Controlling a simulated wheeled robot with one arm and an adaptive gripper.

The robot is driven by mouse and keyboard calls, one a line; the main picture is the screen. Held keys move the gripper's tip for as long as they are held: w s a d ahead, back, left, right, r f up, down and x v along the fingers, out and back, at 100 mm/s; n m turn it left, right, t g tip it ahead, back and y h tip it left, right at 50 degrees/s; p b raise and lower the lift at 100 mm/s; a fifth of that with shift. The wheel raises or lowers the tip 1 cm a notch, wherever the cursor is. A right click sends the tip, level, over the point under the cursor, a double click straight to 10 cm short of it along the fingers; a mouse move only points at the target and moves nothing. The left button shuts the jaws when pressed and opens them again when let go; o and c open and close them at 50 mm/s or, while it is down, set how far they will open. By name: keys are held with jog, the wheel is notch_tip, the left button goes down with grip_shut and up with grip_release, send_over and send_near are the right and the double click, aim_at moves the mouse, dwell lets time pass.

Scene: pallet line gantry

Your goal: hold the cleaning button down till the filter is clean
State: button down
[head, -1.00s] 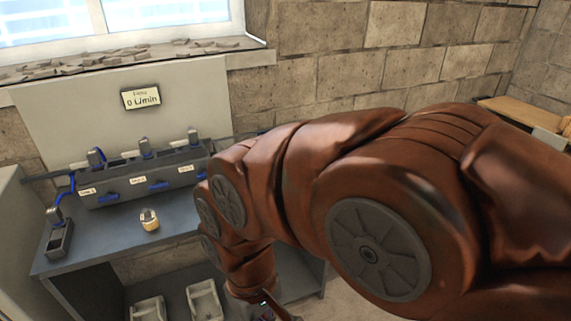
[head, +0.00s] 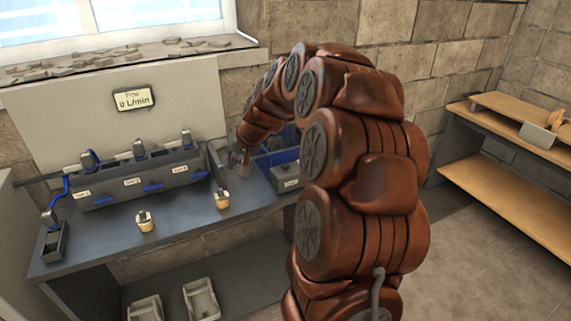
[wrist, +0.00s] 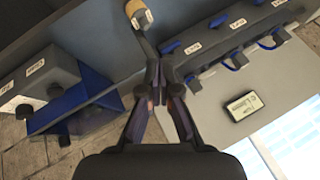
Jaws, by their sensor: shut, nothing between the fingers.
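My gripper (wrist: 155,75) is shut and empty in the wrist view. In the head view my gripper (head: 242,160) is small and partly hidden by my arm, over the right part of the bench. A grey box (head: 286,180) with a label stands to its right. In the wrist view the grey box (wrist: 45,80) is at the left, with labels and dark round knobs, apart from my fingers. I cannot tell which part is the cleaning button. A blue part (wrist: 90,98) lies beside the box. I cannot make out a filter. A display (head: 133,97) reads 0 L/min.
A grey row of labelled units with blue handles (head: 145,178) stands along the back of the bench (head: 100,235). Two small yellowish pieces (head: 145,221) sit at the front. White trays (head: 200,299) are on the lower shelf. A wooden shelf unit (head: 510,190) stands at the right.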

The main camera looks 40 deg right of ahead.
jog(key=w+d+m+t+h, duration=0.1)
jog(key=w+d+m, duration=0.1)
jog(key=d, duration=0.8)
jog(key=m+t+h, duration=0.1)
jog(key=m+h, duration=0.2)
send_over(284, 163)
jog(key=s, duration=0.2)
jog(key=shift+w+a+f+p, duration=0.2)
jog(key=shift+f+p, duration=0.1)
jog(key=shift+f, duration=0.1)
jog(key=shift+f, duration=0.15)
notch_tip(284, 163, down, 7)
jog(key=b, duration=0.3)
jog(key=shift+b, duration=0.35)
jog(key=shift+f+b, duration=0.6)
jog(key=shift+f, duration=0.15)
jog(key=shift+f, duration=0.15)
jog(key=shift+f+b, duration=0.25)
jog(key=shift+b, duration=0.15)
jog(key=shift+f+b, duration=0.45)
jog(key=shift+f, duration=0.15)
dwell(2.5)
